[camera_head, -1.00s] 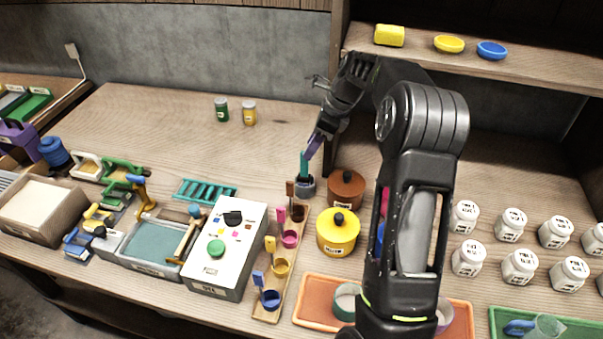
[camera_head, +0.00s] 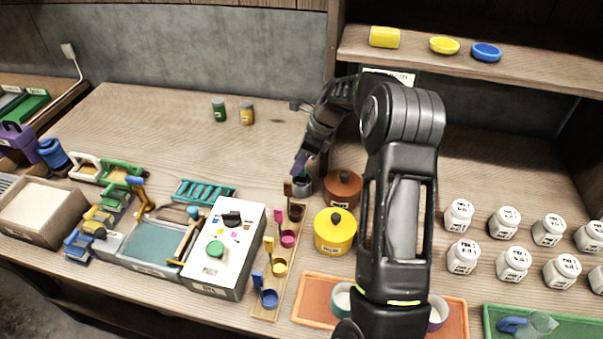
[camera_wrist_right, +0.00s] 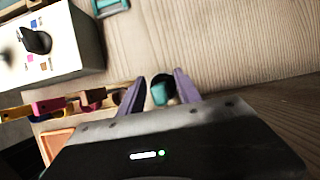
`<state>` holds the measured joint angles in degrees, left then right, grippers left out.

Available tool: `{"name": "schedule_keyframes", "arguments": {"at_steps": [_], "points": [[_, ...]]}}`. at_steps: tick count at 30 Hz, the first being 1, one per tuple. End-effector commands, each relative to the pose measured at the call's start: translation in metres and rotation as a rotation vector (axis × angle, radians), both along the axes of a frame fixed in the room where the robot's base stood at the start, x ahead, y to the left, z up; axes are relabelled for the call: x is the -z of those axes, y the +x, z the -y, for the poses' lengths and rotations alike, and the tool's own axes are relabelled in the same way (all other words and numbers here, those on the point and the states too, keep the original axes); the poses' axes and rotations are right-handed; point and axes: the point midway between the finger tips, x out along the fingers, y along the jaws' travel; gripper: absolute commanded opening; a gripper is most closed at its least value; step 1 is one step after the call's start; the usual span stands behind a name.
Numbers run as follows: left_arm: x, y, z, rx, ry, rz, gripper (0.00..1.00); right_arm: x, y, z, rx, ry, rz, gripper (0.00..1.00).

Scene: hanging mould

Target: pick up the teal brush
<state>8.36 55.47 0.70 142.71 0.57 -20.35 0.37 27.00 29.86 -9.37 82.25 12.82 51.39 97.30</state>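The teal brush (camera_wrist_right: 160,93) stands in a dark cup (camera_head: 304,186) at the back end of the row of brush cups. In the wrist view its teal top shows between the two purple fingers of my right gripper (camera_wrist_right: 160,82). The fingers are apart, one on each side, with a gap to the brush. In the head view my right gripper (camera_head: 300,166) points down right over the cup and hides most of the brush. My left gripper is not in view.
A wooden tray (camera_head: 265,312) with several coloured brushes in cups runs toward the front edge. A brown pot (camera_head: 342,186) and a yellow pot (camera_head: 335,235) stand close by on the right. A white box with knobs (camera_head: 232,270) stands left.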

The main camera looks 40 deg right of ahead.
Motion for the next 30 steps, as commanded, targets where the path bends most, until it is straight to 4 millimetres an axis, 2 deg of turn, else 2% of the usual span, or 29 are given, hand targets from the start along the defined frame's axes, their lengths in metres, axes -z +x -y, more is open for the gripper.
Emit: {"name": "schedule_keyframes", "arguments": {"at_steps": [5,21,30], "points": [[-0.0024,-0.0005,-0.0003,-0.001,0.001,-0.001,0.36,0.0108,0.0033,-0.0022,0.001,0.0,0.0,0.4],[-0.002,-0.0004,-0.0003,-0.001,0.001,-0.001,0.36,0.0107,0.0034,-0.0022,0.0,-0.001,0.001,0.4],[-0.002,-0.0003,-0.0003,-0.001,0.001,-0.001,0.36,0.0107,0.0034,-0.0022,0.0,-0.001,0.001,0.16]]}}
